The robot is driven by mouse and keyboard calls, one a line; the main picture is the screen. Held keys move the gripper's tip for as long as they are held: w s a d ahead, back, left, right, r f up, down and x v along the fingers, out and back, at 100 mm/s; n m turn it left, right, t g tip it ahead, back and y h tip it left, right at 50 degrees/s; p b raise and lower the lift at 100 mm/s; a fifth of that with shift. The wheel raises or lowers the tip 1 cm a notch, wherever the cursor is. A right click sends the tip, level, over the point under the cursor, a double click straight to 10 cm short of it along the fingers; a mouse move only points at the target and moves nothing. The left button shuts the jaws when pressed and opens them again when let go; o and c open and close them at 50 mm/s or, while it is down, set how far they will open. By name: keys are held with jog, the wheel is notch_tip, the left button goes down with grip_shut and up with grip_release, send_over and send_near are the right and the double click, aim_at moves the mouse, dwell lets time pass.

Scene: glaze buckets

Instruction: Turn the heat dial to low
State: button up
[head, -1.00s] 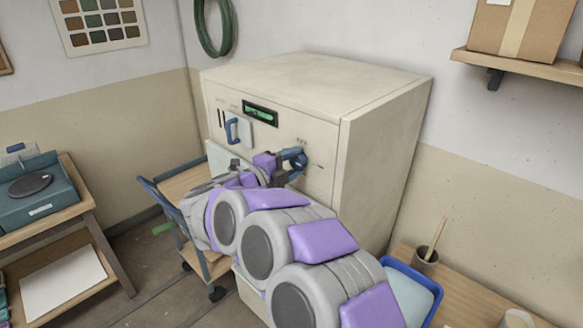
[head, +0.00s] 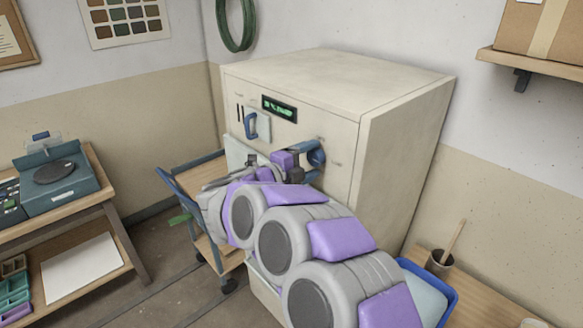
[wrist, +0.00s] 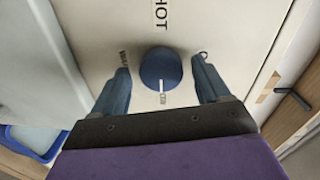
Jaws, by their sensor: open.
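The blue round heat dial (wrist: 160,70) is on the cream front panel of the cabinet (head: 400,140). In the wrist view, a HOT label (wrist: 159,14) is above the dial, and smaller lettering is at its left and just below it. A small white mark shows at the dial's lower edge. My gripper (wrist: 161,66) is open, with one blue finger on each side of the dial and a visible gap on both sides. In the head view, my gripper (head: 303,162) is at the panel and largely hides the dial.
A green-lit display (head: 279,108) and a blue handle (head: 251,125) are on the panel, left of my gripper. A cart (head: 205,185) stands left of the cabinet. A blue tray (head: 445,300) and a brush cup (head: 440,262) are at the lower right.

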jog(key=f+p+v, duration=0.1)
jog(key=p+v, duration=0.1)
jog(key=v, duration=1.5)
jog(key=shift+r, duration=0.4)
jog(key=shift+w+a, duration=0.1)
